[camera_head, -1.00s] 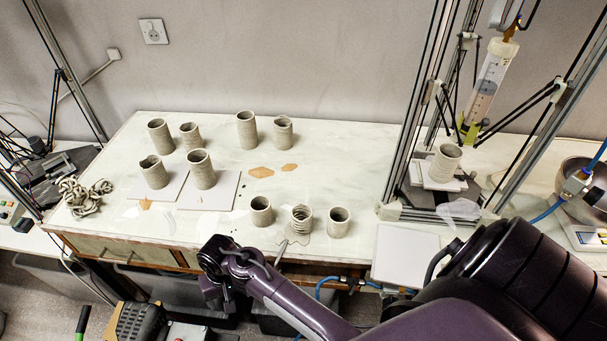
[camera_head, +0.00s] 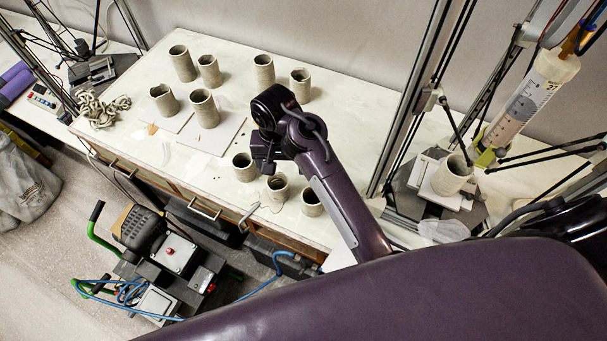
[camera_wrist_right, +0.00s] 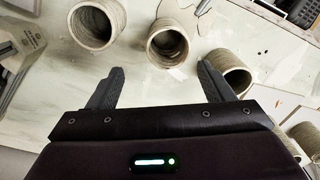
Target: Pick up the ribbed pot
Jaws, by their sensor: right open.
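The ribbed pot (camera_head: 277,188) is a small grey clay pot, the middle one of three in the front row on the white table (camera_head: 215,160). In the right wrist view I take it to be the middle pot (camera_wrist_right: 166,42), its mouth toward the camera, beyond my fingertips. My right gripper (camera_head: 263,163) is in the air above the table, over the front row's left side in the head view. It is open and empty; its two fingers (camera_wrist_right: 160,78) are spread, with bare tabletop between them. My left gripper is not in view.
Pots stand close on either side, left (camera_head: 244,168) and right (camera_head: 312,202). More pots stand behind, two on white boards (camera_head: 226,132). A clay printer with a pot (camera_head: 452,176) is at the right. A clay scrap lies beside the ribbed pot.

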